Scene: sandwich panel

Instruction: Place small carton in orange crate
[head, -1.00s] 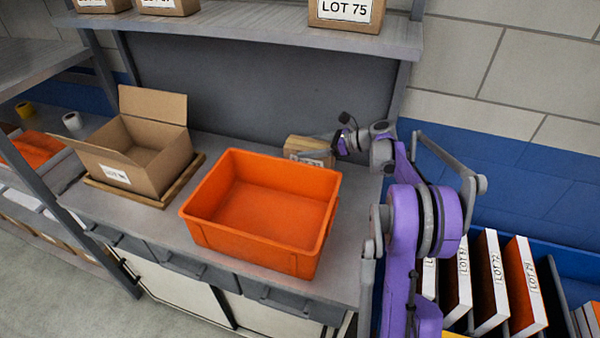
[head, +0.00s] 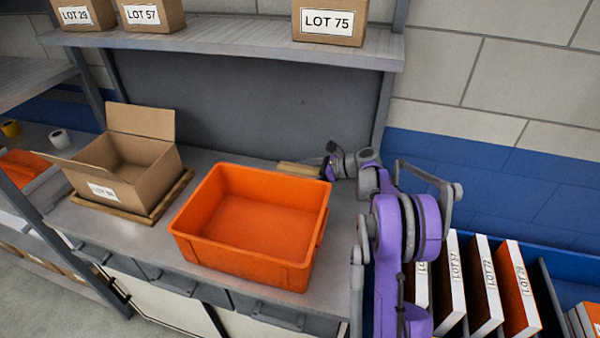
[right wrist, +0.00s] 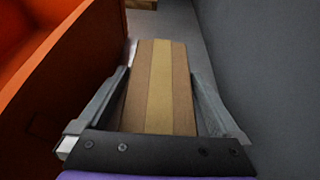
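The small carton (head: 298,168) is a brown box with a lighter tape stripe. In the head view only its top shows, behind the far right corner of the orange crate (head: 190,245). My right gripper (head: 325,170) is at its right end. In the right wrist view the carton (right wrist: 160,90) lies between the two fingers of my right gripper (right wrist: 160,70), which appear closed against its sides. The crate wall (right wrist: 75,75) rises close on the left there. The crate stands open and empty on the bench. My left gripper is out of view.
An open cardboard box (head: 125,172) on a wooden tray (head: 172,200) stands left of the crate. A shelf (head: 240,40) with several boxes hangs above the bench. A grey back panel (head: 240,95) lies behind. Several binders (head: 485,285) stand at the right.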

